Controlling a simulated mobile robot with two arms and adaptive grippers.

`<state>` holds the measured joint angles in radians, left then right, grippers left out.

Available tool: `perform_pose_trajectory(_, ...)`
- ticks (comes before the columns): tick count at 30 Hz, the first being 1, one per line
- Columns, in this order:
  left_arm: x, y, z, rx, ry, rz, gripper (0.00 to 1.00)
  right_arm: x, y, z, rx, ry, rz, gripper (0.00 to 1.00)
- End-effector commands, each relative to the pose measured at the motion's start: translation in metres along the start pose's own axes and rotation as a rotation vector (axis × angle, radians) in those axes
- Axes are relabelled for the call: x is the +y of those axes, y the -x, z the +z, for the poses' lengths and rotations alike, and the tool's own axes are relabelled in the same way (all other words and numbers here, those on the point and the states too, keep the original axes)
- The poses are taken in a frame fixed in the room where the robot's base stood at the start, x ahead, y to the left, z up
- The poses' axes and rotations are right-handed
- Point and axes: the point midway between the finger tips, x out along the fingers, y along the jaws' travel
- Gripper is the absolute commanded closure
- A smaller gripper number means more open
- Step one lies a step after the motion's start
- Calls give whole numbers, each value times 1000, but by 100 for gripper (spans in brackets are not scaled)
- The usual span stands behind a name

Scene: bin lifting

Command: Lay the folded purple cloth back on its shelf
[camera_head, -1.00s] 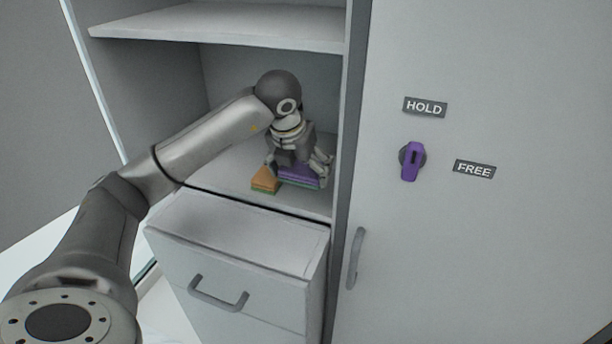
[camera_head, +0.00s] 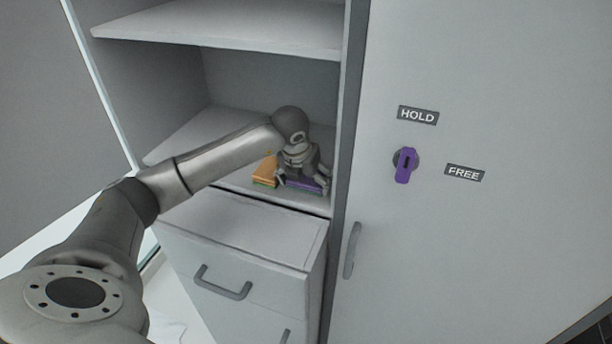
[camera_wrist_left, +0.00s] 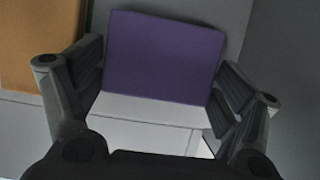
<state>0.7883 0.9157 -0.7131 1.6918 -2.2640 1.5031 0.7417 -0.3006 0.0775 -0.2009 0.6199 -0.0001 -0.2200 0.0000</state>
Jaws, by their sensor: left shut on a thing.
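The folded purple cloth (camera_head: 317,187) is at the right side of the open shelf (camera_head: 228,184), near the front edge and the right wall. It also shows as a flat purple rectangle in the left wrist view (camera_wrist_left: 165,57). My left gripper (camera_head: 302,181) reaches into the compartment from above and is shut on the cloth, with a finger on each side of it. The gripper hides part of the cloth in the head view. I cannot tell whether the cloth's underside touches the shelf. My right gripper is not in view.
A folded orange cloth (camera_head: 265,169) lies just left of the purple one, with a green layer under it. An upper shelf (camera_head: 220,28) is above my arm. A drawer (camera_head: 240,235) is below. A closed door with a purple knob (camera_head: 404,165) stands right.

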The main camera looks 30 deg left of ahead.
Motion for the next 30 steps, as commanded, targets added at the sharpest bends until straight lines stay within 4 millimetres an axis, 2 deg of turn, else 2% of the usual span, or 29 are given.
perform_pose_trajectory(6, 0, -3, -1, 0, 0, 0, 41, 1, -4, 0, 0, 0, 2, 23)
perform_pose_trajectory(7, 0, -2, -1, 0, 0, 0, 9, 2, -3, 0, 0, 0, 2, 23)
perform_pose_trajectory(9, 0, -2, -1, 0, 0, 0, 0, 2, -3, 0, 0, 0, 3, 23)
perform_pose_trajectory(23, 0, 2, 1, -1, 0, 0, 0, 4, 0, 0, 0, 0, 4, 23)
perform_pose_trajectory(26, -1, 14, 1, -3, 0, -2, 0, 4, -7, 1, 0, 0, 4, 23)
perform_pose_trajectory(30, 0, 43, 1, -6, 0, -1, 0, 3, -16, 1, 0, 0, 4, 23)
